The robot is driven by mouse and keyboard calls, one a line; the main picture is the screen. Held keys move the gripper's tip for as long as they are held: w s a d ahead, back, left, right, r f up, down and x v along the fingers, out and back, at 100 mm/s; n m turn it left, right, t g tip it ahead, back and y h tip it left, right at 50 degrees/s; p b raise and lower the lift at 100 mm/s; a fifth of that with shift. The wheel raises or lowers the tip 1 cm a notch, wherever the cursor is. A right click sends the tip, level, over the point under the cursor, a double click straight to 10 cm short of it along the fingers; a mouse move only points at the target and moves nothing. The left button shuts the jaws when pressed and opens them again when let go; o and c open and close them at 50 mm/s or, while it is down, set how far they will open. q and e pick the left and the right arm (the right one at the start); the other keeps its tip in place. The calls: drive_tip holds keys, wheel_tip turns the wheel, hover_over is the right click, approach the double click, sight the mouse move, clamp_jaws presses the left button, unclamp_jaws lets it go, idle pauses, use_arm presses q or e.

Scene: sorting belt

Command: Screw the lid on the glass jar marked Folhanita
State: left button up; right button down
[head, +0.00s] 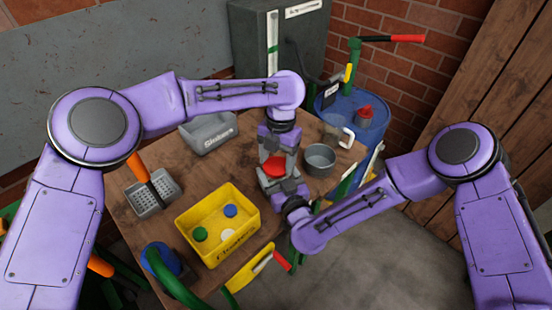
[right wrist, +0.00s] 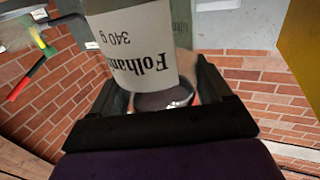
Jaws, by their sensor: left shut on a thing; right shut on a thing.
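The red lid (head: 273,166) is in the middle of the head view, near the back of the wooden table. My left gripper (head: 275,158) reaches down from above and is shut on it. My right gripper (head: 280,186) comes from the front right and is shut on the glass jar, which the grippers mostly hide in the head view. In the right wrist view the jar (right wrist: 130,45) stands between the fingers, its white label reading "Folhan…" and "340 g" upside down. Whether the lid touches the jar's rim cannot be told.
A yellow crate (head: 243,248) holding green, blue and white lids stands at the front. A blue barrel (head: 365,115) is behind right.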

use_arm(q)
drive_tip(key=m, duration=0.6)
drive_tip(key=shift+s+m+t+y, duration=0.15)
drive_tip(key=shift+m+t+y, duration=0.15)
drive_tip(key=shift+m, duration=0.1)
drive_tip(key=shift+s+d+f+m, duration=0.15)
drive_tip(key=shift+s+m, duration=0.05)
drive_tip(key=shift+m, duration=1)
drive_tip(key=shift+w+m, duration=0.15)
drive_tip(key=shift+m, duration=0.65)
drive_tip(key=o, duration=1.1)
drive_tip(key=shift+c, duration=0.2)
drive_tip(key=shift+r, duration=2.4)
